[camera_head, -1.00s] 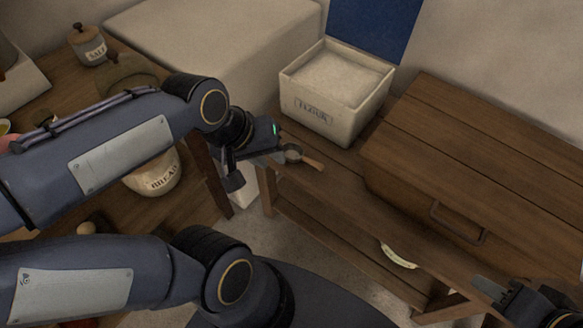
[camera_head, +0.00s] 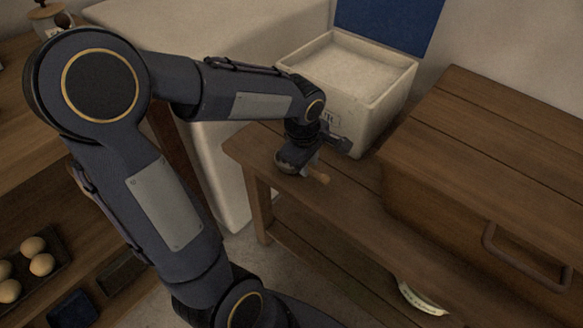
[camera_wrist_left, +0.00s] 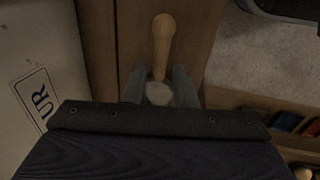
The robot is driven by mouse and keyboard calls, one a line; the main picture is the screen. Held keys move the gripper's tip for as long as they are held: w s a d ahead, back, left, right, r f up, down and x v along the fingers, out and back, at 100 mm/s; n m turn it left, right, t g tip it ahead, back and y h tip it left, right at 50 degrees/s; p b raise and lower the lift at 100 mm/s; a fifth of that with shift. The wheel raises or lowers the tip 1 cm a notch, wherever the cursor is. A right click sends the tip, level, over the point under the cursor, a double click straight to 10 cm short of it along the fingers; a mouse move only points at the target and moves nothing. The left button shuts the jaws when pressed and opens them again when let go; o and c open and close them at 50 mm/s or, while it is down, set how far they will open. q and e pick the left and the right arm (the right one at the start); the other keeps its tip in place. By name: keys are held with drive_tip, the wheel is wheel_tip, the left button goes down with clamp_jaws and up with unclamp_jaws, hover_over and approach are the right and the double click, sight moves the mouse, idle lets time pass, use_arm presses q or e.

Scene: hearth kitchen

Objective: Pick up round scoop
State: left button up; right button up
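The round scoop lies on the wooden bench beside the flour bin. Its light wooden handle (camera_head: 318,178) sticks out below my left gripper (camera_head: 316,155) in the head view, and part of its bowl shows to the left. In the left wrist view the handle (camera_wrist_left: 163,38) points away from me, and the pale bowl (camera_wrist_left: 158,93) sits between the fingers. My left gripper (camera_wrist_left: 159,72) is open, one finger on each side of the scoop's neck, with gaps visible. The near part of the bowl is hidden by the gripper body. My right gripper is not in view.
The flour bin (camera_head: 330,92), with its blue lid up, stands close behind my left gripper. A wooden chest (camera_head: 470,160) with a metal handle stands to the right on the bench (camera_head: 345,205). A tray with several round buns (camera_head: 40,262) is at lower left.

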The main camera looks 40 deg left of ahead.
sight(310, 169)
use_arm(q)
drive_tip(key=f, duration=0.2)
drive_tip(key=f+b, duration=0.1)
drive_tip(key=f, duration=0.1)
drive_tip(key=shift+w+d, duration=0.1)
drive_tip(key=shift+w, duration=0.3)
drive_tip(key=shift+c, duration=0.4)
drive_tip(key=c, duration=0.5)
clamp_jaws()
drive_tip(key=shift+r, duration=0.15)
